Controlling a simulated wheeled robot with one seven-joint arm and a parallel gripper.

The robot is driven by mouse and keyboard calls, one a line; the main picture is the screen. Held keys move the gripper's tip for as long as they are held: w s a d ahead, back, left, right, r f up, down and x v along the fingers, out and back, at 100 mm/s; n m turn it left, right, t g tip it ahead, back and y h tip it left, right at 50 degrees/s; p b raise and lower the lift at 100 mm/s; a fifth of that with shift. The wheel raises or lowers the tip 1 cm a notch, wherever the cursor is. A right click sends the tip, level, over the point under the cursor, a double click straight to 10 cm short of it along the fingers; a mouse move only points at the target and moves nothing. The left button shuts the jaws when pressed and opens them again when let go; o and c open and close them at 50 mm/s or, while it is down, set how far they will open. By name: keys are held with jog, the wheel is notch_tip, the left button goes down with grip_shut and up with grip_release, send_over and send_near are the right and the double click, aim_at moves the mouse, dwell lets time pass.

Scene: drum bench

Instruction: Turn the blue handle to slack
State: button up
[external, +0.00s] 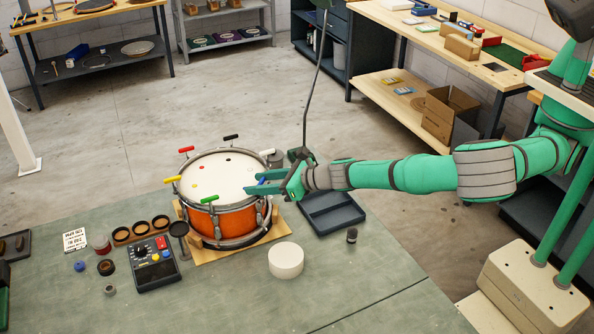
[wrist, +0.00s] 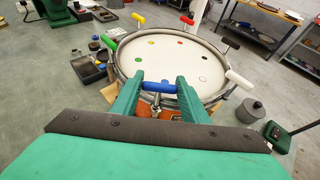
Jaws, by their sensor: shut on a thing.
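The orange drum (external: 222,222) with a white head stands on a wooden base on the green bench. Coloured T-handles sit around its rim. The blue handle (wrist: 158,87) is at the near rim in the wrist view, between my gripper's (wrist: 162,86) two green fingers. In the external view my gripper (external: 268,183) reaches in from the right at the drum's right rim, shut on the blue handle, which is mostly hidden there. A blue dot on the head (wrist: 166,58) lies beyond the handle.
Nearby handles are green (wrist: 110,42) and white (wrist: 238,79) in the wrist view. A dark tray (external: 332,212) lies right of the drum, and a white roll (external: 286,260) stands in front. A control box (external: 153,263) and small parts lie left. The bench's front right is clear.

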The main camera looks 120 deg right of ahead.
jog(key=n+t+y, duration=0.1)
jog(key=n+y, duration=0.1)
jog(key=n+t+y, duration=0.2)
jog(key=shift+s+d+f+n, duration=0.1)
jog(key=shift+d+n, duration=0.05)
jog(key=shift+n, duration=0.25)
jog(key=n+t+y, duration=0.1)
jog(key=n+y, duration=0.3)
jog(key=y, duration=0.1)
jog(key=shift+n+y, duration=0.3)
jog(key=n+y, duration=0.4)
jog(key=y, duration=0.1)
jog(key=shift+g, duration=0.4)
jog(key=shift+a+n+g+y, duration=0.2)
jog(key=shift+n+g+y, duration=1.1)
jog(key=shift+n+y, duration=1.05)
jog(key=shift+w, duration=0.2)
jog(key=o, duration=1.1)
jog(key=shift+c, duration=0.2)
jog(key=shift+s+d, duration=0.1)
jog(key=v, duration=1)
jog(key=shift+s+d+r, duration=0.1)
jog(key=shift+d+r, duration=0.1)
jog(key=shift+r, duration=0.1)
